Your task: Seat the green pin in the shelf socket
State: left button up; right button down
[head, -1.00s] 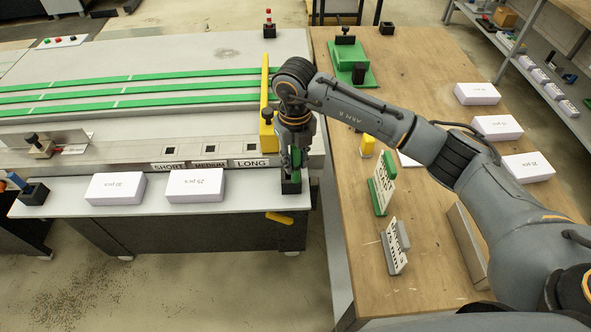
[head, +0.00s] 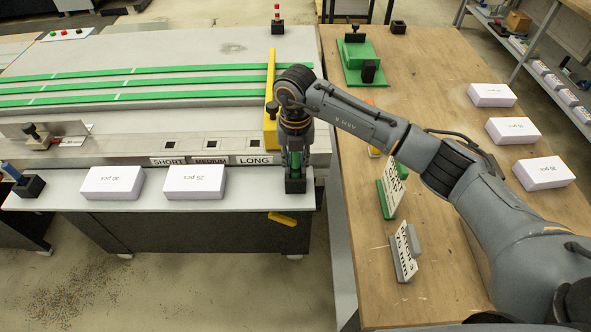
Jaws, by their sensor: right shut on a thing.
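My right gripper (head: 295,168) points straight down at the right end of the light shelf along the machine's front. It is shut on the green pin (head: 296,160), of which only a part shows between the fingers. The black shelf socket (head: 296,186) is directly below the fingers. The pin's lower end is hidden, so I cannot tell how deep it sits in the socket. My left gripper is out of view.
A yellow post (head: 270,105) stands just behind my gripper. Two white boxes, the nearer one (head: 193,183), lie left on the shelf. A blue pin stands in a black block (head: 30,186) at the far left. Signs and a green fixture (head: 365,62) stand on the wooden table.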

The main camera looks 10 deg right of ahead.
jog(key=shift+f, duration=0.5)
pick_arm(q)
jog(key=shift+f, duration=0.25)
pick_arm(e)
jog(key=shift+r, duration=0.1)
jog(key=c, duration=1.1)
grip_release()
pick_arm(q)
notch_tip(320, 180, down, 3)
jog(key=b, duration=0.3)
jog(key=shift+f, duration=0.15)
pick_arm(e)
notch_tip(320, 180, up, 12)
jog(key=shift+r, duration=0.1)
jog(key=shift+a, duration=0.15)
